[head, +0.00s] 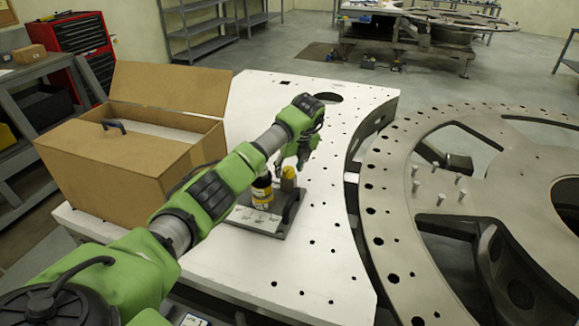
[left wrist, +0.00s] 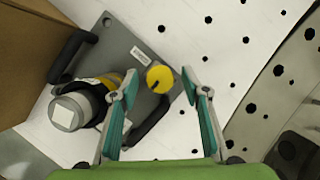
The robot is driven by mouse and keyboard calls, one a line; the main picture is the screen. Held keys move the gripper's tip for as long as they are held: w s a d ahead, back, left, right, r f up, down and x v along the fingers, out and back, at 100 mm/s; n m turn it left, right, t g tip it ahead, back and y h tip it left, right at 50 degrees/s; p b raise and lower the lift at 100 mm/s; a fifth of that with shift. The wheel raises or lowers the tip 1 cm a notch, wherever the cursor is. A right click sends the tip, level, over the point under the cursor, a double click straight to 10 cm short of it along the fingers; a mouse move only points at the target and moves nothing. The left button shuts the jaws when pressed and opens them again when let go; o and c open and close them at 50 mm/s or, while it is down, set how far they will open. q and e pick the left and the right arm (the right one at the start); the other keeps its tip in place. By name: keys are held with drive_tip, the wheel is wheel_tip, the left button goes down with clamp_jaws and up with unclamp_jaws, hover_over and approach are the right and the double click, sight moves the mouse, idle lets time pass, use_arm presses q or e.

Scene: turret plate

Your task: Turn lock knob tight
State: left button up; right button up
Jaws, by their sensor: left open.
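The lock knob (left wrist: 160,78) is a round yellow knob on a grey plate. In the head view it shows as a yellow post (head: 288,176) beside a black and yellow cylinder. My left gripper (head: 293,160) points down above it. In the left wrist view the left gripper (left wrist: 161,84) is open, with its green-backed fingers on either side of the knob. A gap shows between each finger and the knob; the remaining height cannot be told. My right gripper is not in view.
The cylinder (left wrist: 78,108) stands on the grey plate (head: 274,226), which has black handles (head: 292,206). The plate rests on a white perforated table (head: 328,222). An open cardboard box (head: 110,172) stands to the left. A large metal ring (head: 402,200) lies to the right.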

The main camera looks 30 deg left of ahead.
use_arm(q)
drive_tip(key=shift+c, duration=0.2)
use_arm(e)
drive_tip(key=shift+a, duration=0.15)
use_arm(q)
drive_tip(key=c, duration=1)
drive_tip(key=shift+c, duration=0.2)
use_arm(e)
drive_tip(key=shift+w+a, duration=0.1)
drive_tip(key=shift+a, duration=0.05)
